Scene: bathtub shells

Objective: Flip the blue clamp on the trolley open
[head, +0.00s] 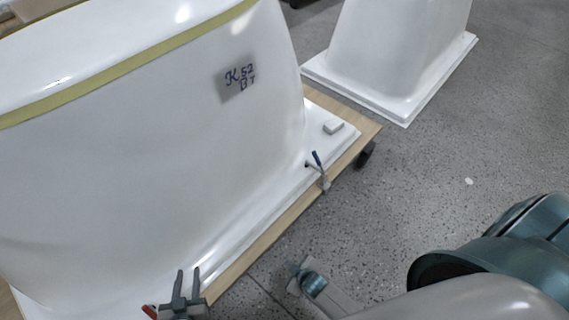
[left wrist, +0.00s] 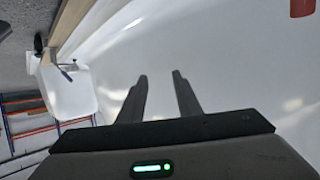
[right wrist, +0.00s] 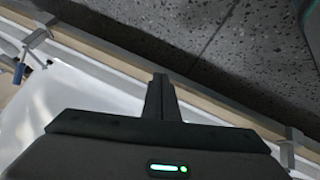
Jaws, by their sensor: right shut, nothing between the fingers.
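The blue clamp (head: 318,163) sits on the wooden edge of the trolley (head: 285,213), beside the white shell. Its blue handle stands up, tilted slightly left; I cannot tell whether it is latched. It shows at the upper left of the left wrist view (left wrist: 65,73) and at the left edge of the right wrist view (right wrist: 19,72). My right gripper (right wrist: 161,78) is shut and empty near the trolley edge, apart from the clamp.
The large white shell (head: 150,150) fills the left of the head view. Another clamp (right wrist: 289,146) is at the right of the right wrist view. A second shell (head: 385,50) stands behind.

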